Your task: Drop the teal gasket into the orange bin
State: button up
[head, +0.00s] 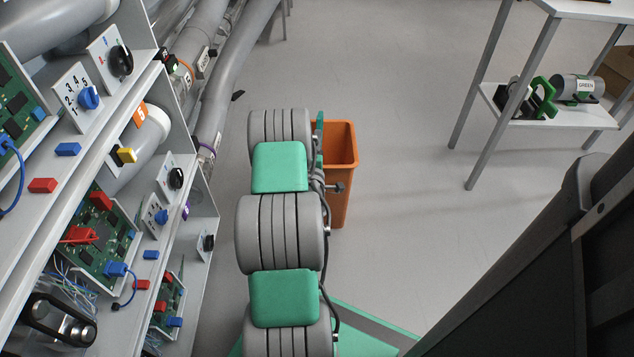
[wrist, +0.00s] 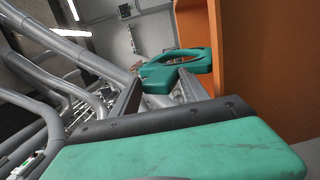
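The orange bin (head: 340,195) stands on the floor just beyond and right of my arm in the head view, its left part hidden by the arm. In the wrist view an orange bin wall (wrist: 270,65) fills the right side, close to my gripper. My gripper (wrist: 163,88) has its grey fingers closed on the teal gasket (wrist: 160,76), a rounded piece with an opening. In the head view a teal sliver, seemingly the gasket (head: 319,125), shows at the bin's left edge. My fingers are hidden there. I cannot tell whether the gasket is over the bin's opening.
A shelf unit (head: 190,100) with circuit boards, switches and pipes runs along the left. The floor between is clear.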

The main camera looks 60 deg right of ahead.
jog(key=shift+o, duration=1.3)
jog(key=shift+s+a+f, duration=0.1)
jog(key=shift+a, duration=0.15)
jog(key=b+v, duration=0.3)
jog(key=v, duration=0.4)
jog(key=shift+b, duration=0.35)
jog(key=shift+s+a, duration=0.1)
